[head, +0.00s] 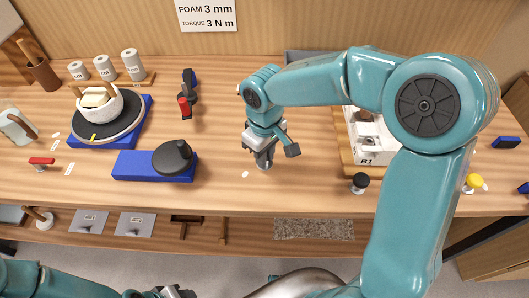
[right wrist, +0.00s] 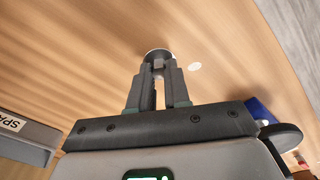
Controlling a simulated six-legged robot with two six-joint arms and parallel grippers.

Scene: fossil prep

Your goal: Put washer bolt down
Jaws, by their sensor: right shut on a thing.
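My right gripper (head: 264,160) is low over the middle of the bench, pointing down. In the right wrist view its fingers (right wrist: 157,68) are shut on the washer bolt (right wrist: 157,53); a pale round edge of it shows at the fingertips, and the fingers hide the rest. It is at or just above the wooden bench top (head: 225,130); I cannot tell if it touches. My left gripper (head: 174,292) shows only partly at the bottom edge of the head view, and its jaws are unclear.
A small white disc (right wrist: 194,67) lies beside the fingertips. A blue block (head: 135,166) with a dark round piece (head: 172,157) stands to the left. A white bin (head: 368,155) marked B1 and a black knob (head: 360,181) are to the right.

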